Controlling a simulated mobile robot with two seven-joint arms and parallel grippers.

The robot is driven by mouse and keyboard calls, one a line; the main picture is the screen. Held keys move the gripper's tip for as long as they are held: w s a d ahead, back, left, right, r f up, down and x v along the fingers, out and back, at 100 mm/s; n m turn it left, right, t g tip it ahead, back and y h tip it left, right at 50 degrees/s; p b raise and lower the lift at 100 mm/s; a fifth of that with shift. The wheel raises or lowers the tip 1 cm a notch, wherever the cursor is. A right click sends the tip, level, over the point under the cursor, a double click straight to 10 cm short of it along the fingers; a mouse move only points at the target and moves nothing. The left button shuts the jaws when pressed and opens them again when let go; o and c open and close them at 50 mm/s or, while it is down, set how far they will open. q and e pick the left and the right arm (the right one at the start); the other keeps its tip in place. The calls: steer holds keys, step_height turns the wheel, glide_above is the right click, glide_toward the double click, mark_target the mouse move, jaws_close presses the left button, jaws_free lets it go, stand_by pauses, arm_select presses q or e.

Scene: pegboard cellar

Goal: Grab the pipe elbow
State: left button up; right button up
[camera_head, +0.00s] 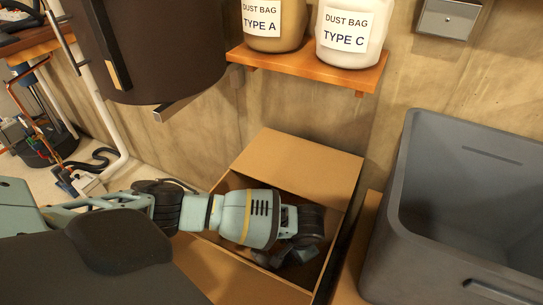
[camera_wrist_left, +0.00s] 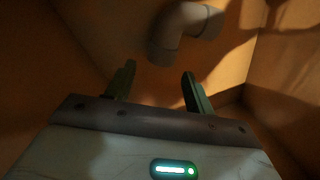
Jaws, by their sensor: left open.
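The pipe elbow (camera_wrist_left: 182,32) is a grey bent pipe lying inside the cardboard box, seen at the top of the left wrist view. My left gripper (camera_wrist_left: 158,85) is open, with its two fingers pointing toward the elbow. The elbow sits beyond the fingertips and nothing is between them. In the head view my left arm comes in from the left and my left gripper (camera_head: 284,257) reaches down into the open cardboard box (camera_head: 305,163). The elbow cannot be made out in the head view, where my arm and the box's shadow cover the inside. My right gripper is not in view.
A large grey bin (camera_head: 403,215) stands to the right of the box. A wooden shelf (camera_head: 305,67) above holds a Type A jar (camera_head: 272,22) and a Type C jar (camera_head: 348,35). A dark cylinder (camera_head: 155,50) hangs at upper left. Box walls close around the gripper.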

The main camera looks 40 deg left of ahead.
mark_target(287, 255)
arm_select(q)
steer(key=shift+b+x, duration=0.4)
steer(key=shift+x, duration=0.75)
steer(key=b+x, duration=0.2)
steer(key=x, duration=0.1)
steer(key=shift+w+a+f, duration=0.1)
steer(key=shift+a+f, duration=0.25)
steer(key=shift+f, duration=0.5)
steer(key=shift+w, duration=0.1)
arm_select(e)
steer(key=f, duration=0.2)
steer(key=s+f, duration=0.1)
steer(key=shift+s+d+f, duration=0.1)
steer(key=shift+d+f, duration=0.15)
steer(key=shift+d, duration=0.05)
arm_select(q)
steer(key=c, duration=0.7)
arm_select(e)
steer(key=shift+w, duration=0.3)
